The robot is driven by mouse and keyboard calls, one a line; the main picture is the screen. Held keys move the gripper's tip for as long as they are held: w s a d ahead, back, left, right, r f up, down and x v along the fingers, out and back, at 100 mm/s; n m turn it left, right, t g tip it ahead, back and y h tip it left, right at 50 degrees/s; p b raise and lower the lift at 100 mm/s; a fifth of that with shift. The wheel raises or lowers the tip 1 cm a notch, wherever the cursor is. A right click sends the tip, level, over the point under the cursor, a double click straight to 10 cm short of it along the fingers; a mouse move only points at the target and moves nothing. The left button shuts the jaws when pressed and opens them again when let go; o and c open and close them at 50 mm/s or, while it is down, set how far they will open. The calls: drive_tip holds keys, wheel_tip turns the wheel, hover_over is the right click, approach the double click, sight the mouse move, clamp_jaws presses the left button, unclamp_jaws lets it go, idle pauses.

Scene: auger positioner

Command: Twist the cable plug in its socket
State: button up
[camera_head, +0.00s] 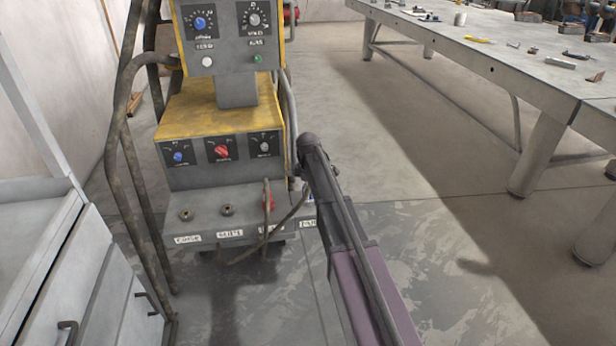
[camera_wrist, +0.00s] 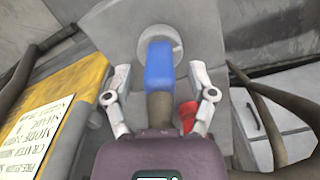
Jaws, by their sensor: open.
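In the wrist view a blue cable plug (camera_wrist: 159,66) sits in a round grey socket (camera_wrist: 176,43), with a dark cable at its near end. My open gripper (camera_wrist: 160,72) straddles the blue plug, one finger on each side, with gaps between the fingers and the plug. A red plug (camera_wrist: 187,111) shows beside the right finger. In the head view the red plug (camera_head: 267,200) is on the lower panel of the yellow and grey machine (camera_head: 190,110). A bit of blue shows at the panel's right end, mostly hidden by my arm. My fingers are hidden there.
Two bare sockets (camera_head: 228,209) are left of the red plug. Bent metal tubes (camera_head: 128,120) flank the machine. A grey cabinet (camera_head: 90,270) stands at front left. A long workbench (camera_head: 500,60) with tools is at right, with open floor (camera_head: 420,200) between.

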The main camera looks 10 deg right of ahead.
drive_tip(key=shift+m, duration=2.5)
drive_tip(key=m, duration=0.5)
wheel_tip(320, 180, up, 14)
drive_tip(key=p, duration=1.3)
drive_tip(key=shift+p, duration=0.4)
drive_tip(key=shift+f, duration=0.1)
drive_tip(key=s+m, duration=0.4)
drive_tip(key=s, duration=2.6)
wheel_tip(320, 180, up, 25)
drive_tip(key=w+p, duration=0.1)
drive_tip(key=p, duration=2.3)
drive_tip(key=shift+p, duration=0.4)
